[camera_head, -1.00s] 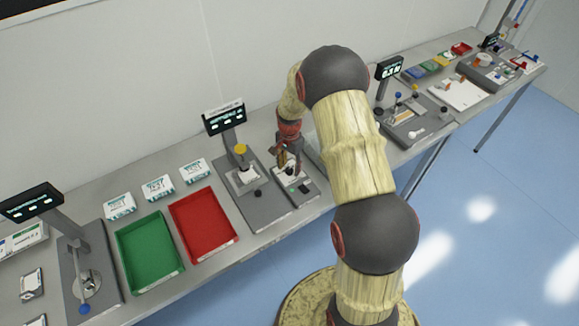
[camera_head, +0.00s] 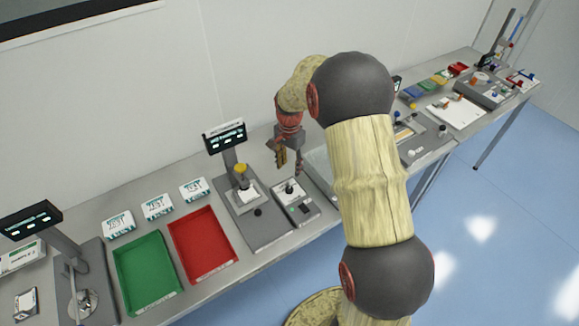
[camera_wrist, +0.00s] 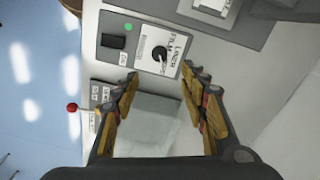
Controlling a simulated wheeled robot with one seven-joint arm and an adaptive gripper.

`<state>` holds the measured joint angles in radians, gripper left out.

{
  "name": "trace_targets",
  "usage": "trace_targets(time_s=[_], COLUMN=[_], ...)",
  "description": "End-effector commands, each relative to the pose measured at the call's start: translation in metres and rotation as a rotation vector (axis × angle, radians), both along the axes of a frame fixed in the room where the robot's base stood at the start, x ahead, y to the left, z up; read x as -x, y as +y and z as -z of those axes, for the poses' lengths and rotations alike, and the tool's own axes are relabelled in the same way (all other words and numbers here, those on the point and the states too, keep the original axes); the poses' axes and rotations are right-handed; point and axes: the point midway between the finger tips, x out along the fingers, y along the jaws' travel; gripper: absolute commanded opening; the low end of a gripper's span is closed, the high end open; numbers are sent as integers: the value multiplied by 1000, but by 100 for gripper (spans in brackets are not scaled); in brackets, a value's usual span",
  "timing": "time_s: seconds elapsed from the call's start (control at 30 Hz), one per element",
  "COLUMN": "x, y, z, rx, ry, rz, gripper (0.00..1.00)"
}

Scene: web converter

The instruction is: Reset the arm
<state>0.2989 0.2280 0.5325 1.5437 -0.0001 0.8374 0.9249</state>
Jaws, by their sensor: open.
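My gripper (camera_head: 288,160) is open and empty above the bench, just behind and above a small control box (camera_head: 296,204) with a black knob. In the wrist view the two fingers of my gripper (camera_wrist: 165,85) stand apart with nothing between them. The control box (camera_wrist: 143,42) shows beyond the fingertips, with a dark knob, a black switch and a lit green light.
Left of the box stands a grey station with a yellow-topped part (camera_head: 240,169) and a display (camera_head: 224,137). Further left are a red tray (camera_head: 203,246), a green tray (camera_head: 147,268) and test boxes (camera_head: 157,206). More stations stand at the right.

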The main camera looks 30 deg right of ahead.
Motion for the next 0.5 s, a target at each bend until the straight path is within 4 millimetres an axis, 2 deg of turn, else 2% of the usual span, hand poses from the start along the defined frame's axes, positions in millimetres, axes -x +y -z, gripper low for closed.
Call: trace_targets(time_s=[0.33,0.5], x=[0,1], y=[0,0], z=[0,0], rx=[0,-2], ry=[0,4], rz=[-9,-111], gripper=[44,44])
